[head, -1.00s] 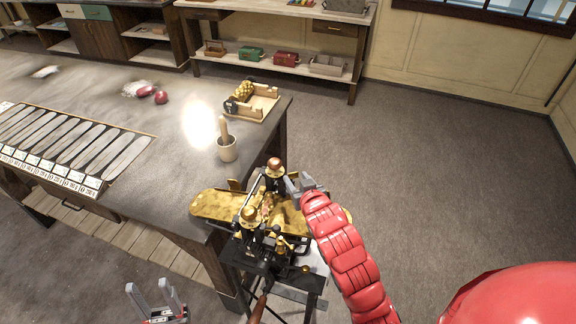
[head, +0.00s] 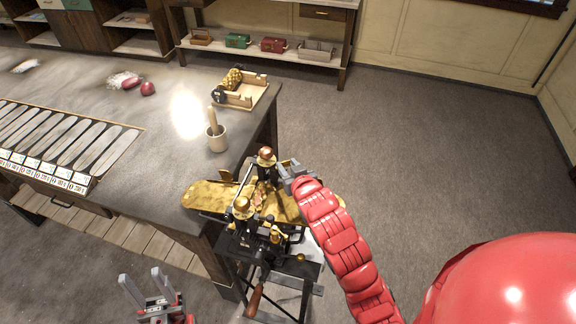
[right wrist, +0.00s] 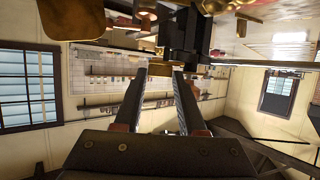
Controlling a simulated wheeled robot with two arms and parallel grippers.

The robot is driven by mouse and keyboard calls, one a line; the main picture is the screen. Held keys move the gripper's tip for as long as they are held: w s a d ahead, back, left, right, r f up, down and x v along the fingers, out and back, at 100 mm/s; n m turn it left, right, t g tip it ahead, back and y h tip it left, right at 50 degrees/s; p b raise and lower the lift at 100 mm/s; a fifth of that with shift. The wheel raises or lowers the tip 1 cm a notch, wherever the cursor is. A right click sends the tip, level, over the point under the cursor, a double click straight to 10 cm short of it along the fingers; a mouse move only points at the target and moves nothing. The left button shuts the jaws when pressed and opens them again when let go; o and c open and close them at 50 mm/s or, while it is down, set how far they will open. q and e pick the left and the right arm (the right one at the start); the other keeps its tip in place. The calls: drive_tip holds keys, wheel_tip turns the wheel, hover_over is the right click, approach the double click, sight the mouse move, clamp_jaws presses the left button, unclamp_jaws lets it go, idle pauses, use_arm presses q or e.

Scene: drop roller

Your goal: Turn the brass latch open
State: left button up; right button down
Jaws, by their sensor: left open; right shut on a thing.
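The drop roller, a black and brass machine (head: 268,236), stands on a dark stand beside the bench, with two brass-capped black posts and a wooden-handled crank (head: 255,300). My right gripper (head: 285,176) is at its far right post. My left gripper (head: 141,281) is open and empty, low at the left, apart from the machine.
The grey bench (head: 170,175) at the left holds a mortar with a pestle (head: 217,138), a wooden tray with a brass roller (head: 240,92) and red pieces (head: 148,88). A long brass tray (head: 208,196) crosses the machine. Open floor lies to the right.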

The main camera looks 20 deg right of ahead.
drive_tip(key=shift+d+y, duration=0.1)
drive_tip(key=shift+y, duration=0.2)
drive_tip(key=shift+d+n, duration=0.1)
drive_tip(key=shift+n, duration=0.3)
drive_tip(key=shift+w+d+n+y, duration=0.15)
drive_tip(key=shift+d+n+y, duration=0.1)
drive_tip(key=shift+n+y, duration=0.5)
drive_tip(key=n+g+y+b, duration=0.1)
drive_tip(key=n+y+b, duration=0.1)
drive_tip(key=b, duration=0.5)
drive_tip(key=n+g+y+b, duration=0.2)
drive_tip(key=n+y+b, duration=0.1)
drive_tip(key=b, duration=0.4)
drive_tip(key=w+d+n+g+y+b, duration=0.1)
drive_tip(key=n+g+y+b, duration=0.1)
drive_tip(key=b, duration=0.5)
drive_tip(key=shift+w+f+n+y, duration=0.1)
drive_tip(key=shift+f+n+y, duration=0.25)
drive_tip(key=shift+y, duration=0.3)
drive_tip(key=shift+r+n+g+b, duration=0.25)
drive_tip(key=shift+n+g+b, duration=0.25)
drive_tip(key=shift+g+b, duration=0.3)
drive_tip(key=c, duration=0.8)
unclamp_jaws()
drive_tip(key=shift+w+a, duration=0.1)
drive_tip(key=shift+o, duration=0.2)
